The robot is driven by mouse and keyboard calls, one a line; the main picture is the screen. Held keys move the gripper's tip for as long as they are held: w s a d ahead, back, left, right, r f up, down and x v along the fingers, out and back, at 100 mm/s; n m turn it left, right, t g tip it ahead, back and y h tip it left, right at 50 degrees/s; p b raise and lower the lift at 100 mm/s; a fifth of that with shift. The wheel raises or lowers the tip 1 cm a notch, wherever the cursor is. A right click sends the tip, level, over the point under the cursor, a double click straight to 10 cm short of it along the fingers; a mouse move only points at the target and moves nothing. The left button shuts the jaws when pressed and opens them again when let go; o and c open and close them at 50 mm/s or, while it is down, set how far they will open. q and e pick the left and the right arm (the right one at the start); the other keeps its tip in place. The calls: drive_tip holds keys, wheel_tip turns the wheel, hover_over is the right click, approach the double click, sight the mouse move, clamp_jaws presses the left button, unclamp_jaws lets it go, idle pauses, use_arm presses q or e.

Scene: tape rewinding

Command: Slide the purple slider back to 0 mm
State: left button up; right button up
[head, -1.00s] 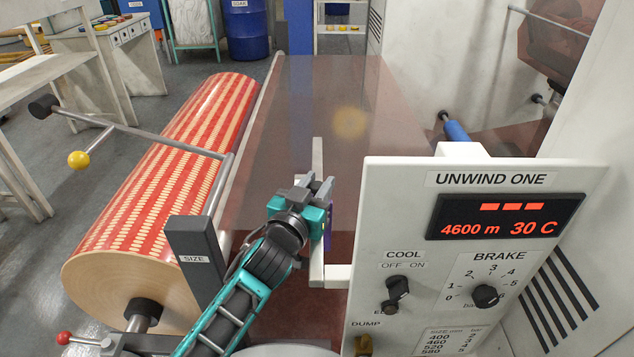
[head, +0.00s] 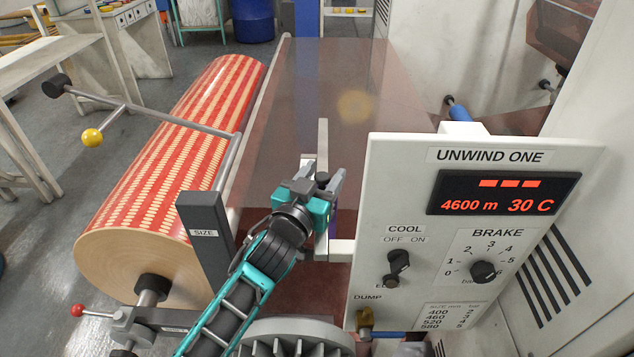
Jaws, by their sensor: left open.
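A pale upright scale bar (head: 323,140) stands left of the control panel. A small part of the purple slider (head: 333,222) shows at the bar, just right of my left gripper's body. The gripper hides most of the slider and the middle of the bar. My left gripper (head: 324,172) is open at the bar, its two grey fingers pointing up and away, above the visible purple part. I cannot tell whether a finger touches the slider. The scale's marks, including 0 mm, cannot be read here. My right gripper is not in view.
The panel (head: 400,170) marked UNWIND ONE, with its knobs, stands close on the right. A dark post marked SIZE (head: 205,270) is left of my arm. The red-patterned roll (head: 175,170) and a yellow-balled lever (head: 92,138) are further left. Brown film (head: 330,80) stretches behind.

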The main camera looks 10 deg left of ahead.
use_arm(q)
drive_tip(key=s+a, duration=0.2)
drive_tip(key=s, duration=1)
drive_tip(key=shift+s+a, duration=0.2)
drive_tip(key=shift+s, duration=0.1)
drive_tip(key=s+a+f+n+g+y, duration=0.2)
drive_tip(key=s+a+f+g+y, duration=0.1)
drive_tip(key=s+a+f+g, duration=0.3)
drive_tip(key=s+a+f+m+g, duration=0.1)
drive_tip(key=s+f+g, duration=0.25)
drive_tip(key=s, duration=0.25)
drive_tip(key=s+a+f+m+g, duration=0.1)
drive_tip(key=s+f+g, duration=0.1)
drive_tip(key=s+g, duration=0.4)
drive_tip(key=w+d+f+t+h, duration=0.1)
drive_tip(key=w+d+f+t, duration=0.2)
drive_tip(key=w+f+t, duration=0.4)
drive_tip(key=shift+d+f+t+h, duration=0.2)
drive_tip(key=shift+f+t+h, duration=0.1)
drive_tip(key=shift+f+t, duration=0.55)
drive_tip(key=shift+r, duration=0.1)
idle(1.8)
